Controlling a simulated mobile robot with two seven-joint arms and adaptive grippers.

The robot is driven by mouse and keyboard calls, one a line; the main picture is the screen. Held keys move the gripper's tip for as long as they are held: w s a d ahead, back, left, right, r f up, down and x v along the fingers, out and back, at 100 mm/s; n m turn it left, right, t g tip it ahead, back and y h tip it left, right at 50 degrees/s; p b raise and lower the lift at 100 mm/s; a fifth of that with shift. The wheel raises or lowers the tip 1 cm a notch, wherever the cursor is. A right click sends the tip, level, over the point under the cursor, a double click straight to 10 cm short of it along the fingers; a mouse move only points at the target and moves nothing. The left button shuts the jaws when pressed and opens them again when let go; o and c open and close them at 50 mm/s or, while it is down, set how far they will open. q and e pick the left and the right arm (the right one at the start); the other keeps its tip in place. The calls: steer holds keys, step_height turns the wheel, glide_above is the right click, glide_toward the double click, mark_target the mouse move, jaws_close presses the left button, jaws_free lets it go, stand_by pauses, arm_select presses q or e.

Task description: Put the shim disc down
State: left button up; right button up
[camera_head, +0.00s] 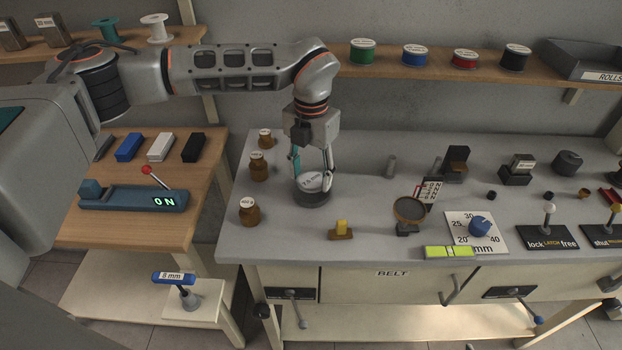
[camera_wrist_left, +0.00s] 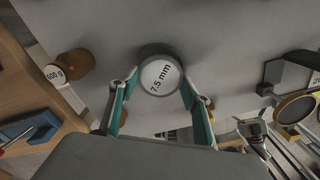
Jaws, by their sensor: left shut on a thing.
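The shim disc (camera_head: 311,181) has a white top face; the left wrist view shows it marked 7.5 mm (camera_wrist_left: 160,77). My left gripper (camera_head: 313,186) points down from above, its two fingers shut on opposite sides of the disc. In the left wrist view the teal-padded fingers (camera_wrist_left: 159,92) flank the disc's near edge. A dark grey round body (camera_head: 312,199) shows directly under the white face, at the grey bench top (camera_head: 355,228). I cannot tell whether it is the disc's own side or a separate piece, nor whether there is a gap.
Brown weights (camera_head: 250,212) stand left of the disc. The bench around the disc is mostly bare.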

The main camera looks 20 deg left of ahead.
mark_target(311, 180)
arm_select(q)
step_height(311, 180, down, 2)
steer(key=shift+f, duration=0.1)
steer(key=shift+s+f, duration=0.2)
steer(key=shift+f, duration=0.45)
steer(key=o, duration=1.1)
steer(key=shift+o, duration=0.5)
steer(key=shift+w+f, duration=0.15)
steer(key=shift+f, duration=0.05)
steer(key=shift+r, duration=0.2)
step_height(311, 180, up, 13)
steer(key=shift+r+b, duration=0.2)
steer(key=shift+b, duration=0.25)
